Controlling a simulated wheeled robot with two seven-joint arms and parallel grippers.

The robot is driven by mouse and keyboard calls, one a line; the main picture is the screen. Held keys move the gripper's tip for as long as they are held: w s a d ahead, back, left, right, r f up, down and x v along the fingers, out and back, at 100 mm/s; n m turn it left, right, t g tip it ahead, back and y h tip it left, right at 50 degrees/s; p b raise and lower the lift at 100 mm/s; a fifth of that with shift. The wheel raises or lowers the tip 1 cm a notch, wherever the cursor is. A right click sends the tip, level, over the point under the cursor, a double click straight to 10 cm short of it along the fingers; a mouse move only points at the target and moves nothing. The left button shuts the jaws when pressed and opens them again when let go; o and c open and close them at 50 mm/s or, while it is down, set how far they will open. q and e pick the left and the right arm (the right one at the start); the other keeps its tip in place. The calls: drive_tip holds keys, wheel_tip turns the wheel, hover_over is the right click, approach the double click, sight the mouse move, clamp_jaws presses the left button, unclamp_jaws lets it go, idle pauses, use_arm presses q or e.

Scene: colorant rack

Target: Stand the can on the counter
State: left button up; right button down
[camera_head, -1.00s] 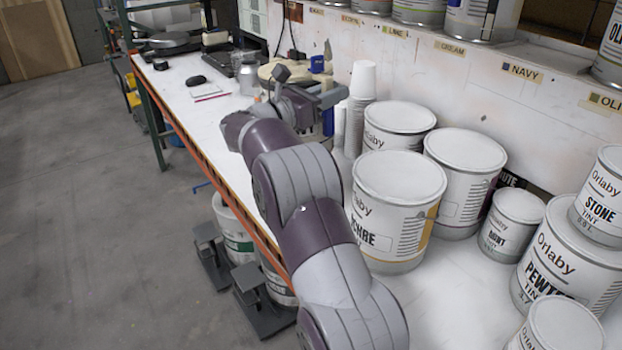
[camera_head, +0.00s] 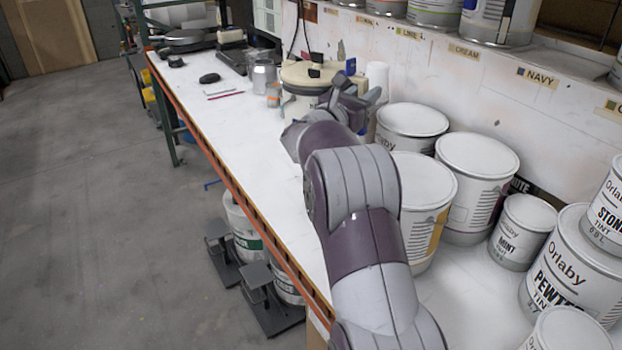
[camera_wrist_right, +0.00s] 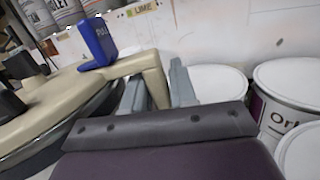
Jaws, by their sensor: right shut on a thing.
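My right gripper (camera_head: 358,98) is at the wall side of the counter, beside a round beige-topped device (camera_head: 312,75). In the right wrist view, the fingers (camera_wrist_right: 162,88) are shut around the end of its beige handle (camera_wrist_right: 135,68). A plain silver can (camera_head: 263,76) stands upright on the white counter (camera_head: 240,125), left of the device. A smaller grey can with an orange mark (camera_head: 273,95) stands close to it. I cannot tell which can is meant. My left gripper is not in view.
Several large white paint cans, including one lettered PEWTER (camera_head: 560,262), crowd the right part of the counter. White cups (camera_head: 377,76) stand behind my gripper. A dark mouse (camera_head: 209,78) lies at the left. The counter's front-left stretch is clear.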

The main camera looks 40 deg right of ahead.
wheel_tip(320, 180, down, 10)
drive_tip(key=w+t, duration=0.1)
drive_tip(key=shift+w+a+p, duration=0.15)
drive_tip(key=shift+p, duration=0.3)
drive_tip(key=c, duration=1)
unclamp_jaws()
drive_tip(key=shift+f+n, duration=0.3)
drive_tip(key=shift+f, duration=0.1)
drive_tip(key=shift+o, duration=0.4)
drive_tip(key=shift+a+r, duration=0.1)
